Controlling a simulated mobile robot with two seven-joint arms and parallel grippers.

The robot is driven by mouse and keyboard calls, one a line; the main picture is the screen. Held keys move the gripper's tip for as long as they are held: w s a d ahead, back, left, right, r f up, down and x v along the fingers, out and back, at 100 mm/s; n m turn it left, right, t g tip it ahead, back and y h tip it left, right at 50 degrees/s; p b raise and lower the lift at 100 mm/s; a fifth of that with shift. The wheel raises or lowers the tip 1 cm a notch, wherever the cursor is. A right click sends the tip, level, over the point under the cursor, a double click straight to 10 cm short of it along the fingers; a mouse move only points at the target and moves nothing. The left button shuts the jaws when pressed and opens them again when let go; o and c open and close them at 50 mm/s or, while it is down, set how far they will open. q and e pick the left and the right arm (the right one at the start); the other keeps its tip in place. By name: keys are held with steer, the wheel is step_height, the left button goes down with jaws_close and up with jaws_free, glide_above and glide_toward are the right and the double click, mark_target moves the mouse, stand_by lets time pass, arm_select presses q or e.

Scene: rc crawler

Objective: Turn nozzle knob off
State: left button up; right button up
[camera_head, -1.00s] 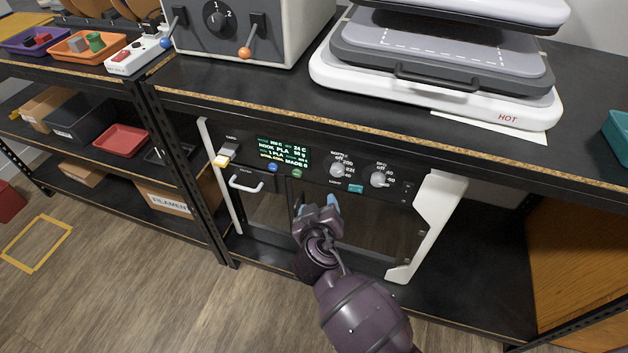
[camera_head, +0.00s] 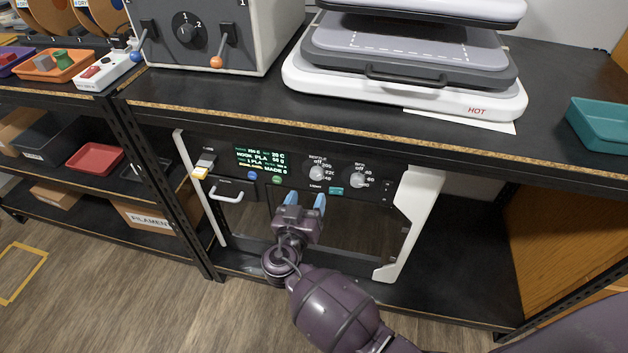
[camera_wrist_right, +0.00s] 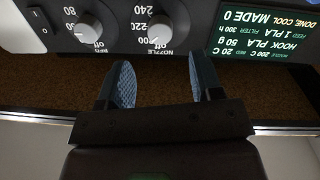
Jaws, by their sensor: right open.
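The nozzle knob (camera_head: 317,172) is a small round light knob on the black front panel of the printer (camera_head: 408,215), under the shelf top. Its dial carries marks from off to 240. It also shows, upside down, in the right wrist view (camera_wrist_right: 160,28). I cannot tell clearly where its pointer stands. My right gripper (camera_head: 305,200) is open and empty, its blue fingertips just below the knob, apart from it. In the right wrist view the gripper (camera_wrist_right: 160,78) has the knob beyond and between its fingertips. My left gripper is not in view.
The bed knob (camera_head: 357,180) sits close right of the nozzle knob. A teal button (camera_head: 336,190) lies just below them. The screen (camera_head: 261,159) reads "DONE, COOL" in the wrist view. The shelf edge (camera_head: 300,122) overhangs the panel. A heat press (camera_head: 400,80) stands above.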

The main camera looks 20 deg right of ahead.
mark_target(316, 178)
steer(key=x, duration=0.6)
steer(key=shift+w+d, duration=0.15)
steer(key=shift+w, duration=0.1)
steer(key=c, duration=0.9)
